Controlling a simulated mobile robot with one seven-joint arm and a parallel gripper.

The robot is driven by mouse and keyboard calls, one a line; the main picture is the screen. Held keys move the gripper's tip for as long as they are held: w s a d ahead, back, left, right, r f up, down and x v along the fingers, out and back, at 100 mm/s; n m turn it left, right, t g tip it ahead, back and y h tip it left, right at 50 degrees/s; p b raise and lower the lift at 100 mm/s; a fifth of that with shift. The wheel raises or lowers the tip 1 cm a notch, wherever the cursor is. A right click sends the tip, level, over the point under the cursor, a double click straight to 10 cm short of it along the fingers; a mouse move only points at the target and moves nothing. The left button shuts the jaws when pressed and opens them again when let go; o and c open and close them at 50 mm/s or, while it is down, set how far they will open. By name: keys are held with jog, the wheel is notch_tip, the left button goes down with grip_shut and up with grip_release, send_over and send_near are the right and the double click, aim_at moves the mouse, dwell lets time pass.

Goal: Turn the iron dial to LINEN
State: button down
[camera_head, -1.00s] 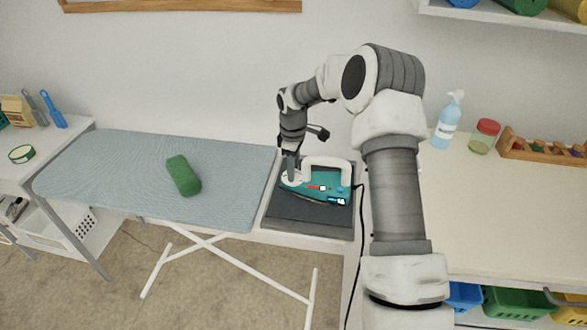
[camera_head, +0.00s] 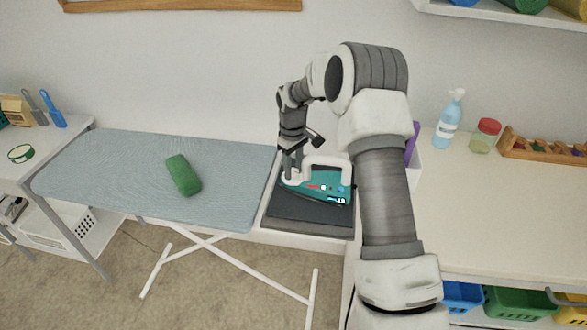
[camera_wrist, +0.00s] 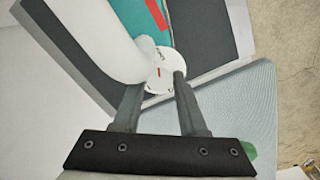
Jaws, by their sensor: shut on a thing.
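The teal and white iron (camera_head: 332,189) rests on a dark pad (camera_head: 305,225) right of the ironing board. Its round white dial (camera_wrist: 163,72) shows in the wrist view with a red mark and small lettering that I cannot read. My gripper (camera_wrist: 160,86) is shut on the dial, with a dark finger at either side of it. The iron's thick white handle (camera_wrist: 100,40) rises just left of the fingers. In the head view my gripper (camera_head: 291,177) points down at the iron's left end, hiding part of the dial.
The ironing board (camera_head: 120,170) carries a green cloth roll (camera_head: 183,175). At right, a counter (camera_head: 490,210) holds a spray bottle (camera_head: 449,120), a red-lidded jar (camera_head: 484,136) and a wooden rack (camera_head: 540,147). A white bin with a purple item (camera_head: 412,140) stands behind my arm.

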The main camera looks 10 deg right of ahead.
aim_at(293, 172)
jog(key=shift+m, duration=0.5)
jog(key=shift+c, duration=2.2)
grip_release()
notch_tip(293, 172, up, 17)
jog(key=p, duration=0.1)
jog(key=shift+a+r, duration=0.15)
jog(key=shift+r, duration=0.05)
jog(key=shift+s+r, duration=0.1)
jog(key=shift+s, duration=0.05)
